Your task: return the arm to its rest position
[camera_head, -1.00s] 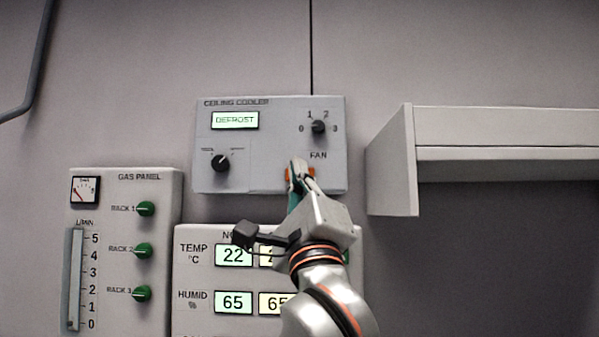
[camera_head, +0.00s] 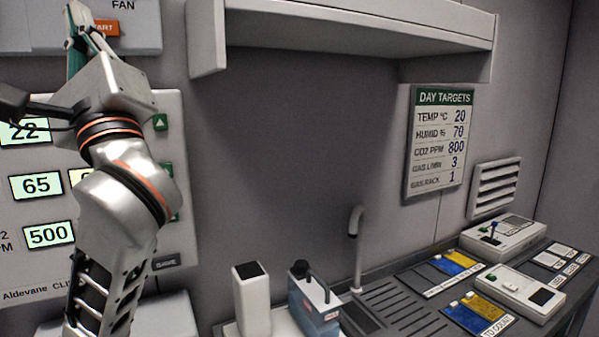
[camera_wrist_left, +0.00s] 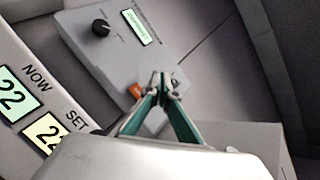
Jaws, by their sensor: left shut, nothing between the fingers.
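My left gripper (camera_head: 84,25) is at the top left of the head view, in front of the lower part of the ceiling cooler box (camera_head: 140,38). Its fingers are shut with nothing between them. In the left wrist view the closed fingertips (camera_wrist_left: 162,85) are beside the orange button (camera_wrist_left: 136,91) on the cooler box. I cannot tell whether they touch the box. The orange button also shows in the head view (camera_head: 106,28), right of the fingers. My right gripper is in neither view.
The climate panel (camera_head: 172,262) is partly behind my left arm. A wall shelf (camera_head: 350,32) juts out to the right. Below are a counter with a tap (camera_head: 356,235), a white block (camera_head: 250,300), a blue-grey device (camera_head: 313,305) and small instruments. A day targets sign (camera_head: 438,140) hangs on the wall.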

